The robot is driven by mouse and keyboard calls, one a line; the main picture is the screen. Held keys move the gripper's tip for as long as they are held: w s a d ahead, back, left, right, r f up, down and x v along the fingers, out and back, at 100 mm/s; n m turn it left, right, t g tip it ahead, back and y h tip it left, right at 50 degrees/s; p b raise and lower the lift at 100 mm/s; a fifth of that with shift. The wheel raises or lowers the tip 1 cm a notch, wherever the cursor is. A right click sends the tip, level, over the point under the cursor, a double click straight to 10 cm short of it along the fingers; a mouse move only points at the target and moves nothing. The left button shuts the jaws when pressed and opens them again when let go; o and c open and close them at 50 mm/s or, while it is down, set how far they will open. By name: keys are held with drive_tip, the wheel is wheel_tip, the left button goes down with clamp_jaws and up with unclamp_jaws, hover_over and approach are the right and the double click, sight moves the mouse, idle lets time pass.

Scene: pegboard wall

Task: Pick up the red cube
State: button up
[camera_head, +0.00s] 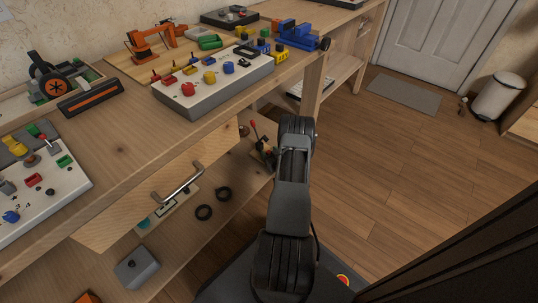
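No red cube can be made out with certainty. A small red block-like piece (33,180) sits on the white board (62,205) at the left of the workbench. A rounded red piece (188,89) and smaller red pieces (155,76) are on the larger white board (232,88) farther back. My arm rises from the bottom middle, in front of the bench's right side. My gripper does not show; the far end of the arm is hidden behind its own links.
The workbench (125,140) has a drawer with a metal handle (178,184), partly pulled out. A lower shelf holds black rings (204,212) and a grey box (137,268). A blue vise (297,34) is at the back. The wooden floor (420,170) to the right is mostly clear.

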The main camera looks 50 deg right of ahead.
drive_tip(key=c, duration=1)
drive_tip(key=shift+r, duration=0.15)
